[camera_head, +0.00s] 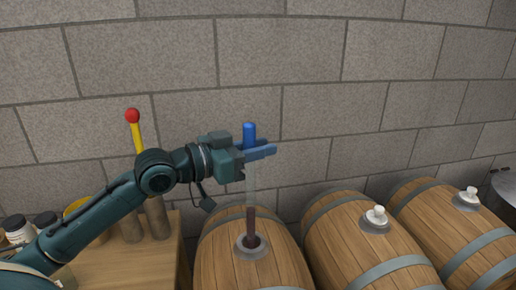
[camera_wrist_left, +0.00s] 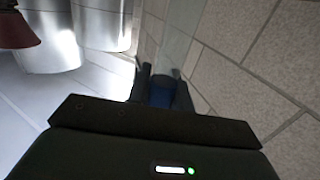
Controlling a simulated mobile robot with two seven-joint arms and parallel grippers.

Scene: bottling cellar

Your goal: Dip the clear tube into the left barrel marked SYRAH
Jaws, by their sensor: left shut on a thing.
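My left gripper (camera_head: 262,151) is shut on the blue grip (camera_head: 249,134) of the clear tube (camera_head: 251,183), above the left barrel (camera_head: 218,262). The tube hangs about upright. Its lower stretch looks dark red and meets the open hole in the barrel's top; how deep the end reaches is hidden. In the left wrist view the blue grip (camera_wrist_left: 160,95) sits between the fingers, with the clear tube (camera_wrist_left: 182,35) running away from it. No SYRAH marking is readable. My right gripper is not in view.
Two more barrels stand to the right, with white stoppers (camera_head: 376,215) and (camera_head: 468,195) in their tops. A wooden bench (camera_head: 150,262) at left holds jars and a yellow rod with a red ball (camera_head: 132,116). A stone wall (camera_head: 330,70) stands close behind.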

